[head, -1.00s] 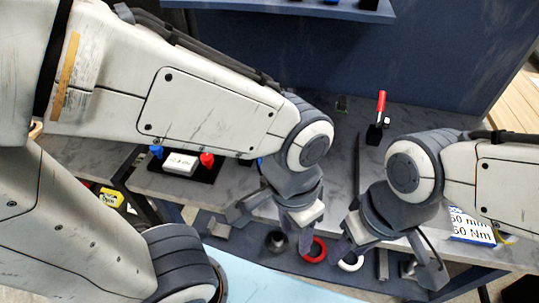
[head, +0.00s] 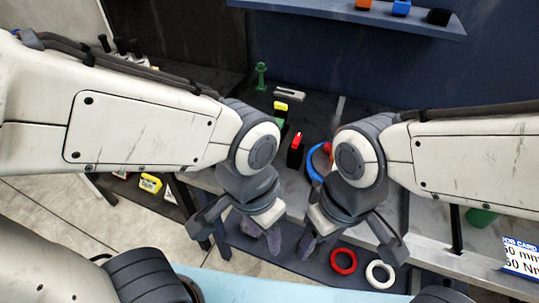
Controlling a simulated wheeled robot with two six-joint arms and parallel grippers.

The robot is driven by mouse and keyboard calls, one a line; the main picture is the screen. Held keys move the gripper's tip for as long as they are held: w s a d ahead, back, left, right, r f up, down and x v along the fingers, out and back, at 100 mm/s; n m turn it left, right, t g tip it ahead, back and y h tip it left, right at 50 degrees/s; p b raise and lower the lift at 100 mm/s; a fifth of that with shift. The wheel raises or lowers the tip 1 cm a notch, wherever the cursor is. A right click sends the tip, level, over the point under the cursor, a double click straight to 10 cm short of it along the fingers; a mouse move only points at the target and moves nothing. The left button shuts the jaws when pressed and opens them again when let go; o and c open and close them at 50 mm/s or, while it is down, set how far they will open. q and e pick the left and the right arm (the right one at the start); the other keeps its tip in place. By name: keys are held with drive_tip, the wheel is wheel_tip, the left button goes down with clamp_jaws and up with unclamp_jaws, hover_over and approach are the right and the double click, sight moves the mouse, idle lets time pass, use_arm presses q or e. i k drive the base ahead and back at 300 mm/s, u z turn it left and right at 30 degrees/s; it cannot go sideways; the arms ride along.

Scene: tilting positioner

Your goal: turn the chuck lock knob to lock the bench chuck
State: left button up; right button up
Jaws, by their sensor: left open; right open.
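A blue ring-shaped part (head: 314,168) with a reddish piece beside it shows on the bench, partly hidden behind my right wrist. I cannot tell whether it is the bench chuck, and I cannot make out the lock knob for certain. A small black block with a red top (head: 297,141) stands just left of it. My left gripper (head: 238,236) is open and empty over the bench's front edge. My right gripper (head: 348,243) is open and empty to its right, in front of the blue part. Neither gripper touches these parts.
A red ring (head: 343,261) and a white ring (head: 379,274) lie below the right gripper. A yellow-topped block (head: 281,106) and a green post (head: 261,76) stand farther back. A shelf (head: 340,11) crosses the top. A printed card (head: 522,257) is at right.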

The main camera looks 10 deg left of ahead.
sight(295, 144)
drive_tip(key=u, duration=0.55)
drive_tip(key=k, duration=0.6)
drive_tip(key=u, duration=0.75)
drive_tip(key=i, duration=0.8)
drive_tip(key=z, duration=0.65)
drive_tip(key=i, duration=0.6)
drive_tip(key=z, duration=1)
drive_tip(key=i, duration=0.25)
drive_tip(key=z, duration=0.15)
